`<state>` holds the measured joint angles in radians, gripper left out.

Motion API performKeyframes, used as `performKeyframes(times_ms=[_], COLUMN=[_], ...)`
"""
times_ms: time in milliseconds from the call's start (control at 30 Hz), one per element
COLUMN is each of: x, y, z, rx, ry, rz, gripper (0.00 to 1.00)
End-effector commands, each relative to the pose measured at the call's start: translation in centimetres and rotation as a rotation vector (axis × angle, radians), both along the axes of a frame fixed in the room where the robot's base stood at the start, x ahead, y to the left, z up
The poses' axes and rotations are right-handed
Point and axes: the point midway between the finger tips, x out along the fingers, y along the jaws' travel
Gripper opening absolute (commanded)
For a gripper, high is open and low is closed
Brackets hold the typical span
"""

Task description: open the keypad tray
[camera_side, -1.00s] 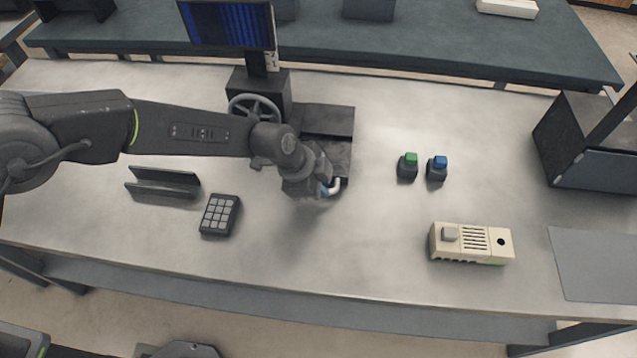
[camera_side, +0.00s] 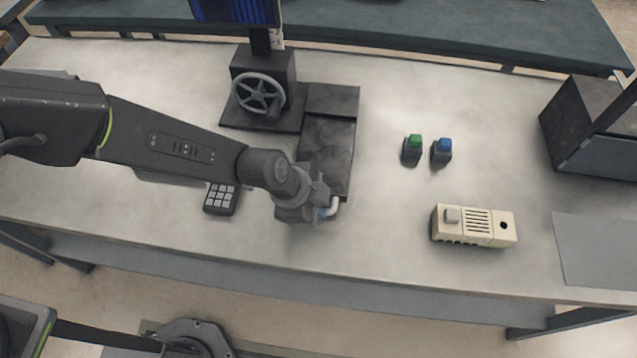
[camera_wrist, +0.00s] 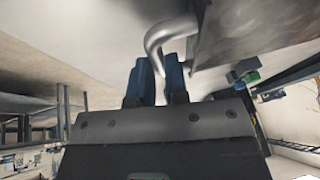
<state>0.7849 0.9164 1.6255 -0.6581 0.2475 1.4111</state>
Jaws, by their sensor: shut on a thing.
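The dark tray (camera_side: 327,160) slides out toward the front from under a dark cover (camera_side: 332,99) beside the wheel unit. The tray stands well out, and its top looks bare. A pale bent handle (camera_side: 334,207) is at its front end. My gripper (camera_side: 324,213) is at this handle and shut on it. In the wrist view the blue fingers of my gripper (camera_wrist: 160,76) meet the silver handle (camera_wrist: 172,36), with the tray's dark side (camera_wrist: 235,35) to the right. My wrist hides part of the tray's left edge in the side view.
A keypad block (camera_side: 220,199) lies left of my wrist, partly behind my arm. A wheel (camera_side: 258,93) stands behind. Green (camera_side: 413,150) and blue (camera_side: 441,152) button units and a beige box (camera_side: 474,226) stand to the right. The table between is clear.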

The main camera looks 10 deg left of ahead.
Motion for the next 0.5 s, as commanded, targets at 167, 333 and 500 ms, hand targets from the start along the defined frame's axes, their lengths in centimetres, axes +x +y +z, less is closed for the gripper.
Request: performKeyframes(times_ms=[167, 333, 500], x=[-0.51, -0.46, -0.42], y=[-0.07, -0.07, -0.04], z=[0.07, 0.07, 0.07], rx=[0.0, -0.001, 0.0], ry=[-0.002, -0.002, -0.002], rz=[-0.003, -0.003, -0.002], gripper=[0.0, 0.0, 0.25])
